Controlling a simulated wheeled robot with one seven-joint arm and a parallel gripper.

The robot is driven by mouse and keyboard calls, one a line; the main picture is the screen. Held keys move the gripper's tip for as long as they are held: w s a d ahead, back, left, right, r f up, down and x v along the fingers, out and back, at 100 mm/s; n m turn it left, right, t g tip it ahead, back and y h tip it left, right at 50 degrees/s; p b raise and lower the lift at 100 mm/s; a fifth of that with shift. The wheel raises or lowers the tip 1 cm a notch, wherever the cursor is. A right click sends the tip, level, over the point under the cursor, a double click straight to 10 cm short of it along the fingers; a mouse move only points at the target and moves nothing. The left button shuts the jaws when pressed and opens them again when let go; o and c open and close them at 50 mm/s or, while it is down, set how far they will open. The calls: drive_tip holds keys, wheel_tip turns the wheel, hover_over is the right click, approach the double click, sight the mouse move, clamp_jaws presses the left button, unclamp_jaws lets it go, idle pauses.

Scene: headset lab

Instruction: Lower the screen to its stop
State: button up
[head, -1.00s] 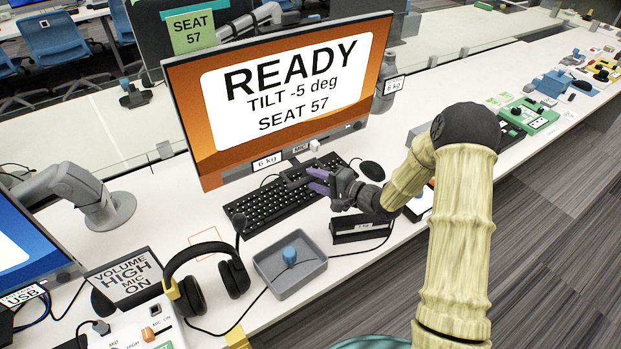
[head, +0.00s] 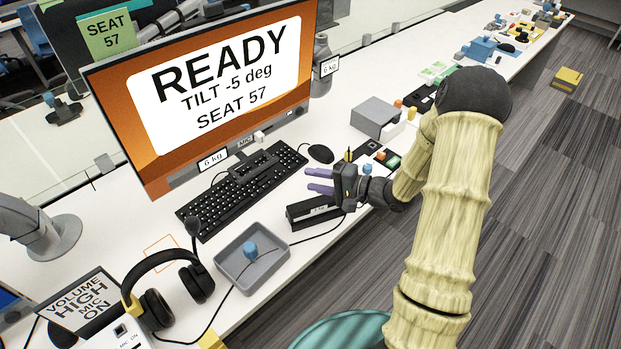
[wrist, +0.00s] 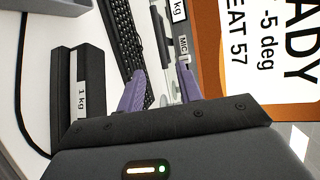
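The screen also shows at the right of the wrist view (wrist: 208,40). My gripper (head: 312,180) has purple fingers, spread apart and empty. It is in front of the screen and to its right, clear of it. In the wrist view my gripper's fingers (wrist: 160,85) point toward the keyboard and the screen's lower edge.
A black 1 kg block (head: 312,213) lies just below my gripper. A grey tray (head: 222,262) with a blue knob, a headset (head: 160,262) and a mouse (head: 320,153) are nearby. A grey box (head: 375,118) stands behind my gripper. A second 6 kg label (head: 330,66) hangs right of the screen.

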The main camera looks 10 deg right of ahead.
drive_tip(key=shift+w, duration=0.15)
drive_tip(key=c, duration=0.7)
drive_tip(key=shift+w+h, duration=0.2)
drive_tip(key=shift+h, duration=0.4)
clamp_jaws()
drive_tip(key=s+d+r+n+g+h, duration=0.15)
drive_tip(key=s+d+n+h, duration=0.35)
drive_tip(key=h, duration=0.6)
drive_tip(key=s+r+n+g, duration=0.1)
drive_tip(key=s+g, duration=0.1)
drive_tip(key=s, duration=0.4)
drive_tip(key=s+a+r+n+g+h, duration=0.1)
drive_tip(key=s+r+g, duration=0.1)
drive_tip(key=s, duration=0.5)
drive_tip(key=shift+s+a+r+g, duration=0.15)
drive_tip(key=shift+a+g, duration=0.1)
drive_tip(key=shift+g, duration=0.1)
